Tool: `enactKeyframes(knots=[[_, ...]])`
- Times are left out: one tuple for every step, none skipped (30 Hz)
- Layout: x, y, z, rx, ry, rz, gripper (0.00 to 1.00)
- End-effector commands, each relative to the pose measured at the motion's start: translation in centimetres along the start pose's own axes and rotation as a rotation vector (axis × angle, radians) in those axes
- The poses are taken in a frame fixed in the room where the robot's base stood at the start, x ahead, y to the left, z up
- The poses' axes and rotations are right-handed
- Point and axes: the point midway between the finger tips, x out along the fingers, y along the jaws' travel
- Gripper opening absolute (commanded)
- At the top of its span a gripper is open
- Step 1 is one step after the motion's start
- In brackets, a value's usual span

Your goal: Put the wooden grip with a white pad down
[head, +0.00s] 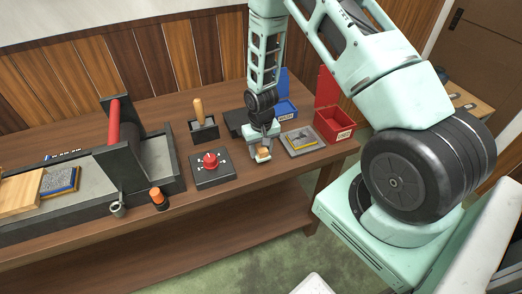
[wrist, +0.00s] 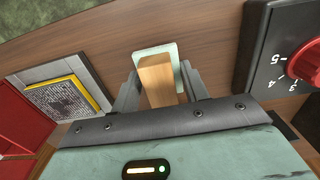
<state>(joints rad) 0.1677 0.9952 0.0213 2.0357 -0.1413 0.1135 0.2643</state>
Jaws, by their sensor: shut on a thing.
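The wooden grip with a white pad (wrist: 156,80) is between the fingers of my gripper (wrist: 157,92) in the wrist view. Its wooden block is nearest me, and the pale pad shows around its far end. My gripper is shut on it. In the head view my gripper (head: 264,150) points down over the front part of the wooden table (head: 262,175), with the grip (head: 263,155) low at its tips. I cannot tell whether the pad touches the table.
A black box with a red knob (head: 212,168) stands left of the gripper. A grey tray with a yellow-edged plate (head: 303,141) lies to the right, with red (head: 334,115) and blue (head: 286,108) bins behind. A wooden-handled tool (head: 202,122) stands behind the knob box.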

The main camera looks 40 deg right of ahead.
Motion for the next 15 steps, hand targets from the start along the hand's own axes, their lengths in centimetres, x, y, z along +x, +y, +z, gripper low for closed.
enactKeyframes(knots=[[0.5, 0.0, 0.1, 0.000, -0.004, 0.001, 0.23], [0.8, 0.0, 0.1, -0.001, -0.002, 0.001, 0.23], [1.1, 0.0, 0.0, -0.001, -0.001, 0.001, 0.23], [1.3, 0.0, 0.0, -0.001, -0.001, 0.001, 0.23], [1.5, 0.0, 0.0, -0.001, 0.000, 0.001, 0.23], [1.6, 0.0, 0.0, -0.001, 0.001, 0.000, 0.23], [1.6, 0.0, 0.0, -0.001, 0.001, 0.000, 0.23], [1.6, 0.0, 0.0, -0.001, 0.001, 0.000, 0.23], [1.6, 0.0, 0.0, -0.001, 0.001, 0.000, 0.23], [1.6, 0.0, 0.0, -0.001, 0.001, 0.000, 0.23], [1.6, 0.0, 0.0, -0.001, 0.001, 0.000, 0.23], [1.6, 0.0, 0.0, -0.001, 0.001, 0.000, 0.23], [1.6, 0.0, 0.0, 0.000, 0.001, 0.000, 0.23], [1.7, 0.0, 0.0, 0.000, 0.001, 0.000, 0.23], [1.9, 0.0, 0.0, 0.000, 0.001, 0.000, 0.23]])
